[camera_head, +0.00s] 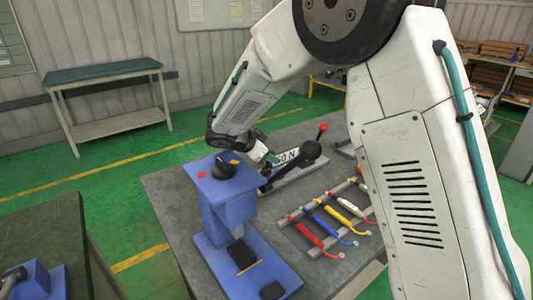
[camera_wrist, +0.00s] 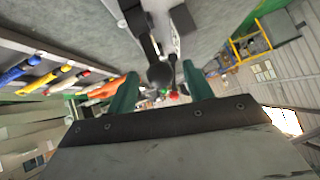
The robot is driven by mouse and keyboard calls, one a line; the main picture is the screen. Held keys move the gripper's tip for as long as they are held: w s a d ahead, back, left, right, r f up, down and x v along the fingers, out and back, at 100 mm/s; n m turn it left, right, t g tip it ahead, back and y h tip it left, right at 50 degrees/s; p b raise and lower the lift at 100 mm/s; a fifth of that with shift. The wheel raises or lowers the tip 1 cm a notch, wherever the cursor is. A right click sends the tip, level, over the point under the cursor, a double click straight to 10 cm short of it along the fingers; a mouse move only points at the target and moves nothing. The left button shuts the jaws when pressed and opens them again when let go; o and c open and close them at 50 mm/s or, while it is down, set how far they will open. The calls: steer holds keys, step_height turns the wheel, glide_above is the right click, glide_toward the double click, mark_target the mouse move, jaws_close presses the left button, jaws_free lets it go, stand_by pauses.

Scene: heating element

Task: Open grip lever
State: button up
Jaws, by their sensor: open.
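A black lever device labelled "50 N" (camera_head: 287,157) lies on the grey table, with a thin lever ending in a red knob (camera_head: 322,127) at its far right end. I cannot tell which part is the grip lever. My gripper (camera_head: 270,158) is at the device's left end, mostly hidden by my wrist. In the wrist view its two green fingers (camera_wrist: 160,75) stand apart. A black bar with a round end (camera_wrist: 160,72) shows between the fingertips; contact cannot be made out. The red knob shows small beyond it in the wrist view (camera_wrist: 174,97).
A blue press stand (camera_head: 215,190) stands close to the left of my gripper. A rack (camera_head: 290,212) with several coloured-handled tools lies to the right on the grey table (camera_head: 170,195). A green-topped bench (camera_head: 100,71) stands at the back left. Green floor is clear between.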

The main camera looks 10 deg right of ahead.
steer(key=v, duration=0.7)
steer(key=shift+s+a+r, duration=0.2)
